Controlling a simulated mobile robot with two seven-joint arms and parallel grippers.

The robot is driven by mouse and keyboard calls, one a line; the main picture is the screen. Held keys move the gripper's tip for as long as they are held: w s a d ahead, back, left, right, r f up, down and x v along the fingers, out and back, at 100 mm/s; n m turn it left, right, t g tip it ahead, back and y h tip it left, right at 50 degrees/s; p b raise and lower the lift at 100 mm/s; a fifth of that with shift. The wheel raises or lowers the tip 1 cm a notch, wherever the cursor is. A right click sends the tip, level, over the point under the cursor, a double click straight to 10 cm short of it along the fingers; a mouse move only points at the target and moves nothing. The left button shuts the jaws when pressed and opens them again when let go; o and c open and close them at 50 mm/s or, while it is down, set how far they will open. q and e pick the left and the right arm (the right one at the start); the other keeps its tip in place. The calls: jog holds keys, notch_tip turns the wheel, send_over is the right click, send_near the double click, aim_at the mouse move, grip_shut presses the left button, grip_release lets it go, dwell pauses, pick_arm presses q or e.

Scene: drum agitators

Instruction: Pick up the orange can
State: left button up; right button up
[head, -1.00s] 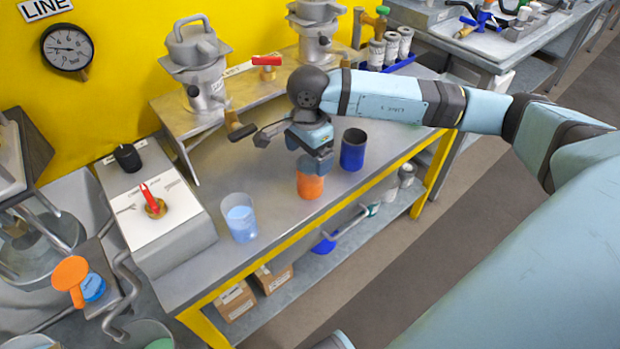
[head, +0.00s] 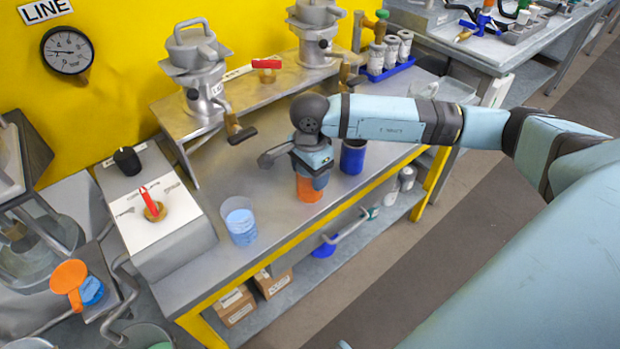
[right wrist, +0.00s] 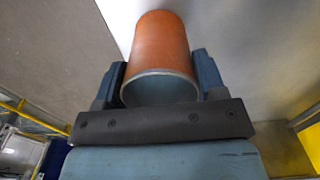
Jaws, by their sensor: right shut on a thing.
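The orange can (head: 308,192) stands on the grey metal bench, between a blue can and a clear cup. My right gripper (head: 311,178) comes down over it from above and hides its upper part in the head view. In the right wrist view the orange can (right wrist: 160,55) lies between the two fingers of my right gripper (right wrist: 160,88), which is shut on it. The can's open rim faces the wrist camera. My left gripper is not in view.
A dark blue can (head: 353,157) stands close to the right of the gripper. A clear cup with blue contents (head: 239,222) stands to the left. Metal drum agitators (head: 195,65) stand on the raised shelf behind. The bench front edge is yellow.

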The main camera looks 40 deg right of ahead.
jog(key=shift+r, duration=0.2)
pick_arm(q)
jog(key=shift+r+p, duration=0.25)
jog(key=shift+p, duration=0.45)
pick_arm(e)
notch_tip(320, 180, up, 19)
jog(key=shift+r, duration=0.2)
dwell(0.3)
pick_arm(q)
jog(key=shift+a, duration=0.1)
pick_arm(e)
jog(key=a+f+n, duration=0.4)
jog(key=a+n, duration=0.3)
jog(key=n, duration=1)
pick_arm(q)
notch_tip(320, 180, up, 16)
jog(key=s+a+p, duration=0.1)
jog(key=p, duration=1.9)
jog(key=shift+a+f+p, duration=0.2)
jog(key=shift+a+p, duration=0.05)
jog(key=shift+p, duration=0.1)
pick_arm(e)
notch_tip(320, 180, up, 10)
jog(key=s, duration=0.2)
jog(key=shift+s+f, duration=0.2)
jog(key=shift+f, duration=0.05)
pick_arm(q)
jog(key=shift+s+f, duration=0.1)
pick_arm(e)
jog(key=shift+f, duration=0.15)
